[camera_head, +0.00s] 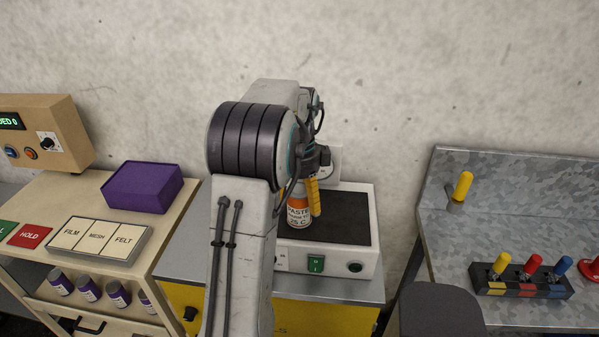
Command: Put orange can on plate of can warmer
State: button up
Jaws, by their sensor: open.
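The orange can (298,212), with a white label, appears upright at the left part of the dark plate (345,222) of the can warmer (335,258). Its left side and top are partly hidden by my arm and gripper. My gripper (308,190) is open at the can, pointing down. One yellow finger shows along the can's right side; the other finger is hidden. I cannot tell whether the finger touches the can. The right part of the plate is bare.
Left is a beige bench with a purple box (143,187), a panel of FILM, MESH and FELT keys (98,240) and several purple jars below. Right is a grey metal bench with a yellow handle (463,186) and a row of coloured levers (522,280). A concrete wall stands behind.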

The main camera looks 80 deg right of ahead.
notch_tip(320, 180, up, 10)
jog(key=shift+r+p, duration=0.1)
jog(key=shift+p, duration=0.2)
jog(key=w+a+r+n+t+h, duration=0.2)
jog(key=w+a+n, duration=1.6)
jog(key=w+a, duration=0.3)
jog(key=s+a+f+n+t+y, duration=0.1)
jog(key=s+a+f+n, duration=0.1)
jog(key=a+n, duration=0.8)
jog(key=s+a+f+n+t+y, duration=0.1)
jog(key=a+f+n, duration=0.3)
jog(key=a+n, duration=0.6)
jog(key=shift+s+a+f+t, duration=0.2)
jog(key=shift+s+a+t, duration=0.2)
jog(key=shift+a, duration=0.85)
jog(key=shift+w+f, duration=0.1)
